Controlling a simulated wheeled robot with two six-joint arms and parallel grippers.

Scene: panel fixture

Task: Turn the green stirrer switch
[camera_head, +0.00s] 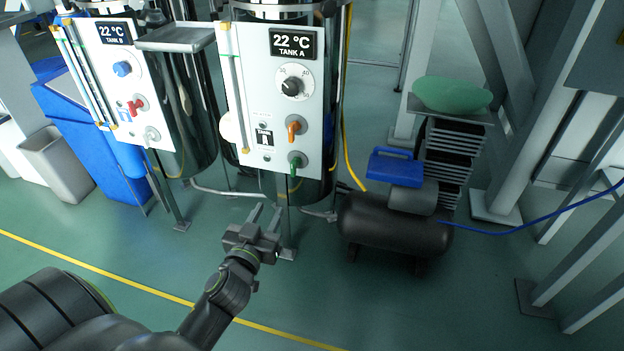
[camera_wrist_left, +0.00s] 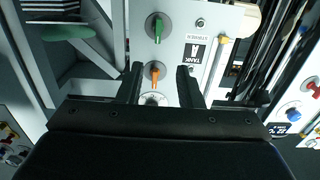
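The green stirrer switch (camera_head: 295,160) is the lowest control on the white Tank A panel (camera_head: 256,105). Its green handle looks upright, and it also shows in the left wrist view (camera_wrist_left: 157,27), near the top. My left gripper (camera_head: 268,212) is open and empty, with its fingers pointing toward the tank. In the head view it appears below and slightly left of the switch, apart from it. In the left wrist view its two fingers (camera_wrist_left: 160,78) appear on either side of the orange switch (camera_wrist_left: 154,72), with the green one beyond. My right gripper is not visible.
Above the green switch are the orange switch (camera_head: 293,128) and a black dial (camera_head: 291,86). The Tank B panel (camera_head: 118,80) with red and blue controls stands to the left. A black compressor (camera_head: 385,228) sits on the floor to the right. Floor before the tanks is clear.

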